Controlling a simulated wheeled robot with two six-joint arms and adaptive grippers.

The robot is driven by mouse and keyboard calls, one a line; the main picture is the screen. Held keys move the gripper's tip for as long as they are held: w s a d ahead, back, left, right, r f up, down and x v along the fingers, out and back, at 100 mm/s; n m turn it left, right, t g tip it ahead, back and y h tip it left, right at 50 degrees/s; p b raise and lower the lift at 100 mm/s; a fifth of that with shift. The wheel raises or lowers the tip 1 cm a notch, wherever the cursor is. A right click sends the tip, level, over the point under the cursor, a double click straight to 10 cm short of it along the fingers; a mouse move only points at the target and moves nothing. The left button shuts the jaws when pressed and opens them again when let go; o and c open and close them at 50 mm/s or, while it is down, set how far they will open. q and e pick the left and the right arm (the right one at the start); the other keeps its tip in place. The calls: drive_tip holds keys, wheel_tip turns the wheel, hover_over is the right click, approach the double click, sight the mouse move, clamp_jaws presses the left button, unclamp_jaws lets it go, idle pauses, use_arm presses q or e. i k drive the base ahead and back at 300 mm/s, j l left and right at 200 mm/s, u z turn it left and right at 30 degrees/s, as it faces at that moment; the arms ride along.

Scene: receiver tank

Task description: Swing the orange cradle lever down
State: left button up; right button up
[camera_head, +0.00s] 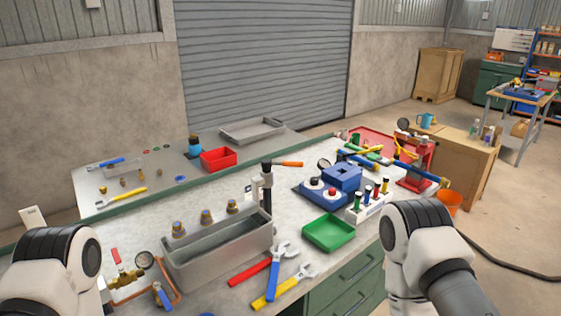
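The orange lever (287,164) sticks out to the right, about level, from the top of a dark upright post (267,190). A pale fitting (254,187) is beside the post, at the back right corner of a grey open tank (220,253). Parts of my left arm show at the lower left and parts of my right arm at the lower right. Neither gripper can be seen, and both arm parts are well apart from the lever.
Brass fittings (206,217) line the tank's back edge. A blue device (340,180) stands right of the lever. A gauge assembly (135,275) is near my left arm.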

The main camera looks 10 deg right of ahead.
sight(265, 162)
drive_tip(key=i+l, duration=0.1)
drive_tip(key=l, duration=0.3)
drive_tip(key=i+l+u, duration=0.1)
drive_tip(key=l, duration=0.35)
drive_tip(key=i+l+u, duration=0.1)
drive_tip(key=l, duration=0.35)
drive_tip(key=i+l, duration=0.15)
drive_tip(key=l, duration=0.25)
drive_tip(key=i+l+u, duration=0.1)
drive_tip(key=l, duration=0.35)
